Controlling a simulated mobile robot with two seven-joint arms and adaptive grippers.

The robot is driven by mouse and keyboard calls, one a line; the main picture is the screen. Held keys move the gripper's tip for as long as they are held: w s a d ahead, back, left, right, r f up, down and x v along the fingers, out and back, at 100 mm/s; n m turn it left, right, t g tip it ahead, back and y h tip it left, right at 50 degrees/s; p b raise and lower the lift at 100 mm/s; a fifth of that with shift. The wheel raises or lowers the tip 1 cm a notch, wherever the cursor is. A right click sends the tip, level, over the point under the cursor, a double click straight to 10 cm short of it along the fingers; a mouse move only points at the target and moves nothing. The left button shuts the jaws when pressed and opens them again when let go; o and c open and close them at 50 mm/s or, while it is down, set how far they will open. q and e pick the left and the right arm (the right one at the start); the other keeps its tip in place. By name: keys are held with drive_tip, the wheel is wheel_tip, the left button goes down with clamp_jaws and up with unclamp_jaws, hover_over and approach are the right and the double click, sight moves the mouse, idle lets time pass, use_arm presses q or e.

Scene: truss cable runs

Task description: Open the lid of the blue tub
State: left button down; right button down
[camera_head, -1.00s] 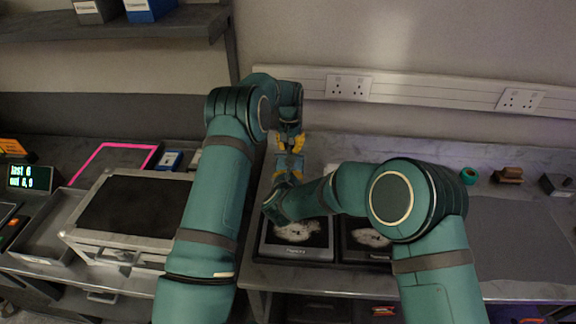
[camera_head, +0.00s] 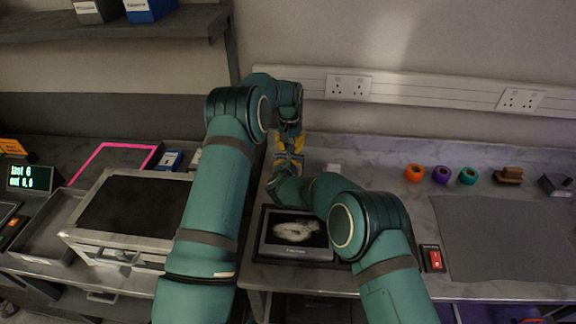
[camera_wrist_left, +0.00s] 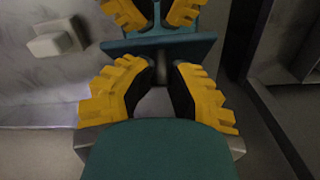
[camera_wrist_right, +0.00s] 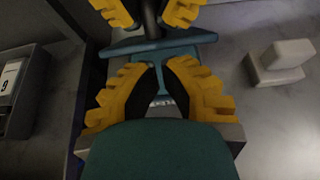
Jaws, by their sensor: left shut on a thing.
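A teal-blue piece with a flat plate (camera_wrist_left: 158,46) is between my two grippers; its plate also shows in the right wrist view (camera_wrist_right: 158,43). A dark stem stands on one side of the plate and a narrow teal stem (camera_wrist_right: 167,75) on the other. I cannot tell whether this is the tub or its lid. My left gripper (camera_head: 289,143) has its yellow fingers shut around the dark stem. My right gripper (camera_head: 288,163) faces it from the near side, fingers close around the teal stem; whether they grip is unclear. My arms hide much of the piece in the head view.
A small white block (camera_head: 333,169) sits on the bench close by. A framed screen (camera_head: 296,236) lies under my right arm. Orange (camera_head: 414,172), purple (camera_head: 441,174) and green (camera_head: 468,176) rings stand at the back right. The grey mat (camera_head: 505,235) is clear.

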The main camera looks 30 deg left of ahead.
use_arm(q)
drive_tip(key=shift+a+f, duration=0.1)
drive_tip(key=shift+f, duration=0.05)
use_arm(e)
drive_tip(key=shift+w, duration=0.1)
drive_tip(key=shift+w+a+r, duration=0.2)
drive_tip(key=shift+w+r, duration=0.2)
drive_tip(key=shift+r, duration=0.3)
use_arm(q)
drive_tip(key=c, duration=0.9)
unclamp_jaws()
use_arm(e)
drive_tip(key=shift+a, duration=0.1)
use_arm(q)
drive_tip(key=shift+o, duration=0.2)
drive_tip(key=shift+f, duration=0.1)
use_arm(e)
drive_tip(key=shift+a, duration=0.1)
use_arm(q)
drive_tip(key=shift+d, duration=0.25)
